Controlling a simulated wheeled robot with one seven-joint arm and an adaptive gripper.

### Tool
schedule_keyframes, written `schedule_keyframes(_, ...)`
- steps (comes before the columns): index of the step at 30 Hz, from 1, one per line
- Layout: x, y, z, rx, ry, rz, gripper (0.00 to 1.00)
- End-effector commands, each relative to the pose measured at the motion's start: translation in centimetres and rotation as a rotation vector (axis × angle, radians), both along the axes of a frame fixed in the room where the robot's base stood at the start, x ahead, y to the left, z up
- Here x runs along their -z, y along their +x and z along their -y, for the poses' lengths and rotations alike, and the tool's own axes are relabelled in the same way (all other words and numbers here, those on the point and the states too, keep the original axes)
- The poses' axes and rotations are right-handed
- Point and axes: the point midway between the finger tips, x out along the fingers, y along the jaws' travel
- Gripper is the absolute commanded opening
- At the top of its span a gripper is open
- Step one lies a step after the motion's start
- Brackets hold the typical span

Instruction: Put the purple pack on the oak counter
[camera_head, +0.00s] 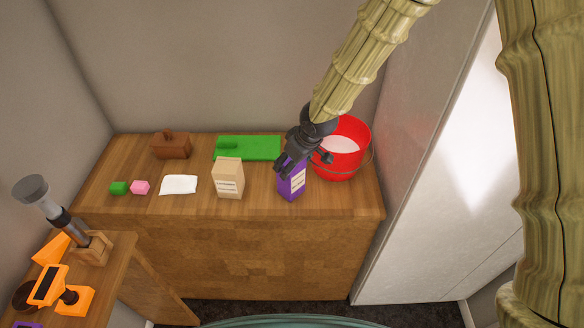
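The purple pack (293,184), with a white label, stands close to upright on the wooden counter (205,204), near its front edge and right of the middle. My gripper (301,159) comes down from the upper right and is at the top of the pack, covering part of it. Its dark fingers overlap the pack's upper end. I cannot tell whether they grip it or are only around it. The pack's base looks to be at the counter top, but a small gap cannot be ruled out.
A red bucket (355,165) stands just right of the pack. A beige pack (228,178) is to its left, a green board (262,148) behind. A side counter (112,262) holds orange items.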

Motion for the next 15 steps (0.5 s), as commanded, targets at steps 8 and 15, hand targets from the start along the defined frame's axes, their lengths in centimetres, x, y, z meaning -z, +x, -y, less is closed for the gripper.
schedule_keyframes(8, 0.11, 0.03, -0.02, 0.000, 0.001, 0.001, 0.21)
schedule_keyframes(15, 0.36, 0.01, -0.01, 0.000, 0.001, 0.001, 0.77)
